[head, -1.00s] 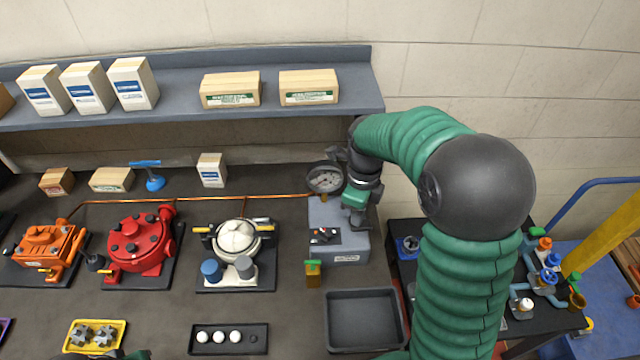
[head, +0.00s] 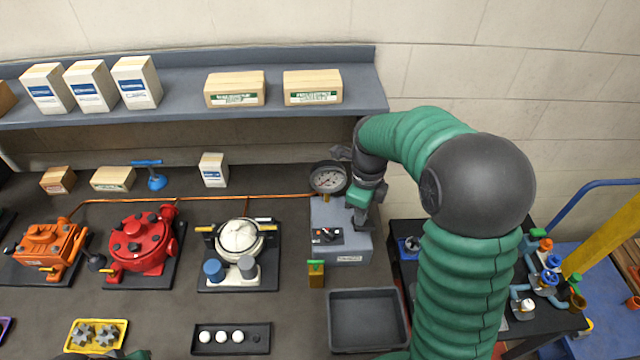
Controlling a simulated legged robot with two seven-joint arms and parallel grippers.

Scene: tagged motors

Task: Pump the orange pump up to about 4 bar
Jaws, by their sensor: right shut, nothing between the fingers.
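The gauge's needle is too small to read. My right gripper (head: 359,221) is shut and empty, pointing down over the right part of the grey box, right of the switch panel. At the bottom left edge, a bit of green shows, too little to tell my left gripper.
A red pump (head: 140,246) and a white pump (head: 239,238) stand between the orange pump and the grey box. A small brass block with a green top (head: 316,274) and an empty dark tray (head: 367,321) lie in front. A shelf with boxes (head: 180,108) overhangs the back.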

